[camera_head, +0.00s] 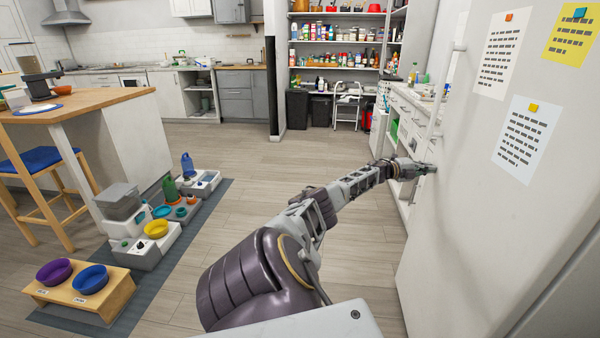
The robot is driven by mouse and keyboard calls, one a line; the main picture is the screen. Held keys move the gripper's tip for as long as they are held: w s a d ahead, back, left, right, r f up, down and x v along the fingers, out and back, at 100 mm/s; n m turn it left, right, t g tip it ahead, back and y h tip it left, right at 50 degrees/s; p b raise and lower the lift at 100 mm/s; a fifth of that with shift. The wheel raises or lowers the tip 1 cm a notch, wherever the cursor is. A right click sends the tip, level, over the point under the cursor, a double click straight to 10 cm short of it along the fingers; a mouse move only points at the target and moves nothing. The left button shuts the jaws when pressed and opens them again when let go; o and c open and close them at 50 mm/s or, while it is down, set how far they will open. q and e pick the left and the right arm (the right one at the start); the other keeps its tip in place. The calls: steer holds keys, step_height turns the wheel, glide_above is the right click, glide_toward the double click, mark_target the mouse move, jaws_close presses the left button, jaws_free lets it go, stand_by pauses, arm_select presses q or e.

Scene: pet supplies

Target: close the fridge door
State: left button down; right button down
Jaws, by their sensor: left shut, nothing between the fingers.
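The fridge door (470,225) is a large white panel filling the right side of the head view, with its outer face toward me. A vertical bar handle (443,95) runs along its far edge. The fridge interior does not show, and I cannot tell how far the door stands open. My left arm reaches forward and right across the floor to the door. My left gripper (428,169) is shut and empty, its tips at the door's face just below the handle. I cannot tell whether they touch it. My right gripper is not in view.
Paper notes (527,137) hang on the door. Pet feeders and bowls stand on a grey mat (190,235) at left, near a wooden bowl stand (110,298). A wooden-topped island (120,100) and a stool (40,165) are further left. The middle floor is clear.

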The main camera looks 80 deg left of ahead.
arm_select(q)
steer(key=shift+w+d+r, duration=0.15)
steer(key=shift+w+d+r, duration=0.1)
steer(key=shift+d+r, duration=0.05)
steer(key=shift+r, duration=0.05)
stand_by(0.4)
steer(key=shift+f, duration=0.1)
